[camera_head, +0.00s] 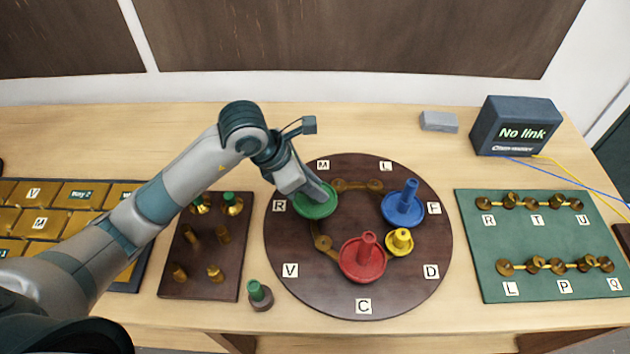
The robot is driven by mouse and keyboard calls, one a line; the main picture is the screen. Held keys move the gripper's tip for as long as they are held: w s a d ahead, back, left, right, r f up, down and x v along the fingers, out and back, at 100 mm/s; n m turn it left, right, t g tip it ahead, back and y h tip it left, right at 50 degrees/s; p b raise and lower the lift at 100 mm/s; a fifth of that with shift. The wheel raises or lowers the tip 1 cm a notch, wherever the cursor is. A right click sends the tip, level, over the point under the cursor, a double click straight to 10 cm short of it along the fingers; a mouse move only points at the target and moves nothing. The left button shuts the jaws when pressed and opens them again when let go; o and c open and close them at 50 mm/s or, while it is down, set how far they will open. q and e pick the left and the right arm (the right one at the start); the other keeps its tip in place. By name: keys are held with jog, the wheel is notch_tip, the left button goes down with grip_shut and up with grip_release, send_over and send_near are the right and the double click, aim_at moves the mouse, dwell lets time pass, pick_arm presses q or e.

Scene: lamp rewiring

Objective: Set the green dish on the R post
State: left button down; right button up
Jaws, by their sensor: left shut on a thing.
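The green dish (312,210) is at the left side of the round dark board (312,294), just right of the R label (279,206). My left gripper (318,196) reaches in from the upper left and is shut on the green dish from above. The gripper and dish hide the R post, so I cannot tell whether the dish is seated on it or held just above. My right gripper is not in view.
A blue dish (404,212), red dish (362,264) and yellow piece (399,242) stand on the board. A green-topped peg (258,292) stands in front. A brown peg board (199,286) is left, a green panel (530,238) right. The monitor (514,125) reads "No link".

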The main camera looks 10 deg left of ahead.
pick_arm(q)
jog(key=shift+f+b, duration=0.45)
jog(key=shift+f, duration=0.7)
jog(key=shift+f+b, duration=0.55)
jog(key=c, duration=1.4)
grip_release()
jog(key=shift+c, duration=0.2)
jog(key=b+v, duration=0.3)
jog(key=v, duration=1.4)
jog(key=shift+r+b, duration=0.2)
jog(key=shift+b, duration=0.1)
